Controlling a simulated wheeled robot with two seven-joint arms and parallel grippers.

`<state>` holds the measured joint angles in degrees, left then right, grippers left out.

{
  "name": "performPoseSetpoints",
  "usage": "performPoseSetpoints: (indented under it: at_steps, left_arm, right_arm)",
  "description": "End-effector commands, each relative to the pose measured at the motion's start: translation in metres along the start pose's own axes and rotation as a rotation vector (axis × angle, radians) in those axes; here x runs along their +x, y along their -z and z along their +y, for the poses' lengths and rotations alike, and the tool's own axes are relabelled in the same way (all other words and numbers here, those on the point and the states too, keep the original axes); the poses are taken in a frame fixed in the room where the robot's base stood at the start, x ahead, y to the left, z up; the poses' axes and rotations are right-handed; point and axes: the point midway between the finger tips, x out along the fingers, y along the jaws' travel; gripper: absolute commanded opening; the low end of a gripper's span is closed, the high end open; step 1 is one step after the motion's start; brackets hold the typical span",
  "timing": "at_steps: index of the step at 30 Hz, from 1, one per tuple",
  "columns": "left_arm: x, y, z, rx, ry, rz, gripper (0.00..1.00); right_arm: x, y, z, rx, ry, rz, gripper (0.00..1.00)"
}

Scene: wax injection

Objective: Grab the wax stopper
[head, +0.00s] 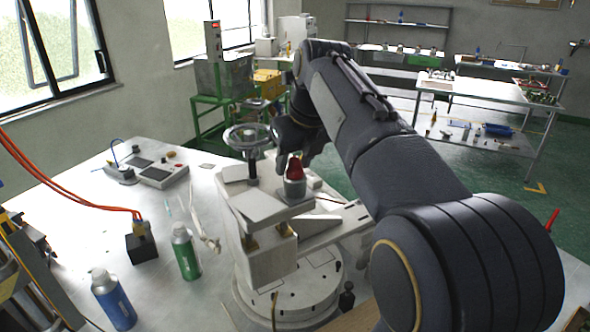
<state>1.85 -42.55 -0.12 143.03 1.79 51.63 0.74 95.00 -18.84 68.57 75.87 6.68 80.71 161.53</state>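A small red piece (295,168), which looks like the wax stopper, sits on top of a short grey metal cylinder (295,188) on the pale machine at the middle of the table. My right arm reaches in from the right, and its dark gripper (293,158) points down right at the red piece. The fingers are small and dark here, and I cannot tell whether they touch the red piece or stand just behind it. My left gripper is not in view.
The pale machine (268,262) with a handwheel (248,137) stands on the white table (190,305). A green bottle (186,254), a blue bottle (113,303) and a black block (141,247) stand to its left. A control box (161,175) lies farther back. Open table lies between them.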

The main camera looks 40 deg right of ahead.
Motion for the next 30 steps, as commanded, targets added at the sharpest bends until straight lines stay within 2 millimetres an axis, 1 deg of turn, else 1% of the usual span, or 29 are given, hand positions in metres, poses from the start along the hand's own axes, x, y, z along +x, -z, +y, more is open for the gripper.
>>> performPoseSetpoints:
  at_steps: [1, 6, 7, 16, 20, 23, 30]
  left_arm:
    - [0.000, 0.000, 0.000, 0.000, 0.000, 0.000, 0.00]
    - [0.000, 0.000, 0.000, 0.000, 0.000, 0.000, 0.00]
    - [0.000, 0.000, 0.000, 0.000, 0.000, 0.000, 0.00]
    - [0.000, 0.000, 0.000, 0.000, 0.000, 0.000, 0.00]
    - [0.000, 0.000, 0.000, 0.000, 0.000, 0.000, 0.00]
    - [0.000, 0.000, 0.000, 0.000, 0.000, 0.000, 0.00]
    - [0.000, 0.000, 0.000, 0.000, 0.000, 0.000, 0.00]
  right_arm:
    - [0.000, 0.000, 0.000, 0.000, 0.000, 0.000, 0.35]
    - [0.000, 0.000, 0.000, 0.000, 0.000, 0.000, 0.13]
    - [0.000, 0.000, 0.000, 0.000, 0.000, 0.000, 0.10]
    - [-0.001, 0.000, 0.000, 0.000, 0.000, 0.000, 0.10]
    - [-0.007, -0.003, -0.001, 0.001, 0.001, 0.000, 0.10]
    - [-0.017, -0.008, -0.001, 0.002, 0.001, -0.002, 0.10]
    - [-0.057, -0.024, -0.002, 0.005, 0.005, -0.002, 0.10]
